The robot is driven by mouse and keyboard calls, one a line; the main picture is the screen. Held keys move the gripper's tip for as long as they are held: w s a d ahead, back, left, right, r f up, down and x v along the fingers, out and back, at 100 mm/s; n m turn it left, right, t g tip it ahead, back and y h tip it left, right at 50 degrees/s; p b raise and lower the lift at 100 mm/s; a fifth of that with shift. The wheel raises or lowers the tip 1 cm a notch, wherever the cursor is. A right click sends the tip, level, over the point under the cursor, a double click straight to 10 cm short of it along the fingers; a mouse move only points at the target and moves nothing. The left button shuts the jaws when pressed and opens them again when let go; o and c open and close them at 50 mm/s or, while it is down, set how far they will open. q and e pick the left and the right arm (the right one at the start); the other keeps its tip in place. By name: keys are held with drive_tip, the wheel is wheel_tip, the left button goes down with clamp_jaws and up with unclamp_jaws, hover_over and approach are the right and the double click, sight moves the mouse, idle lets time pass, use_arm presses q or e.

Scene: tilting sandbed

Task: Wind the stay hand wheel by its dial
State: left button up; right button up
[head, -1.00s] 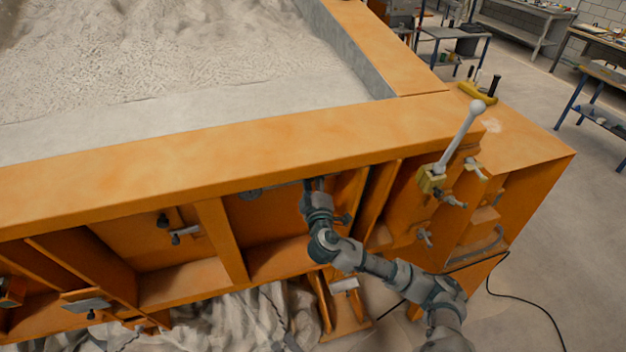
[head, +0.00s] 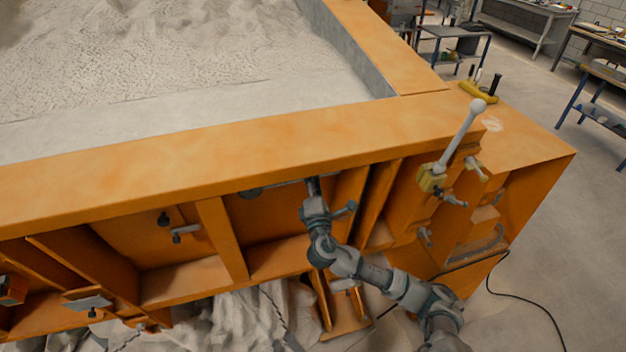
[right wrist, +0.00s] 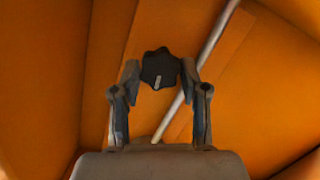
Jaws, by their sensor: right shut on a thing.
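In the right wrist view a dark lobed hand wheel (right wrist: 159,69) with a pale pointer mark on its face sits between my right gripper's fingertips (right wrist: 160,74). The fingers are shut on it from both sides. A pale metal rod (right wrist: 205,62) runs diagonally behind it. In the head view my right gripper (head: 313,186) reaches up under the orange top beam, into a bay of the frame. The hand wheel is hidden there by the gripper and beam. My left gripper is not in view.
The orange sandbed frame (head: 235,160) has upright ribs (head: 222,240) on either side of the bay. A lever with a pale ball knob (head: 478,106) stands to the right. A cable (head: 535,302) lies on the floor at the right.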

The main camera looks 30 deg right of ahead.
drive_tip(key=shift+f+n, duration=0.2)
drive_tip(key=shift+n, duration=0.9)
drive_tip(key=shift+f, duration=0.1)
drive_tip(key=o, duration=1)
drive_tip(key=shift+o, duration=0.7)
drive_tip(key=shift+w, duration=0.25)
drive_tip(key=v, duration=1.2)
drive_tip(key=shift+d+f, duration=0.2)
drive_tip(key=shift+w+f, duration=0.1)
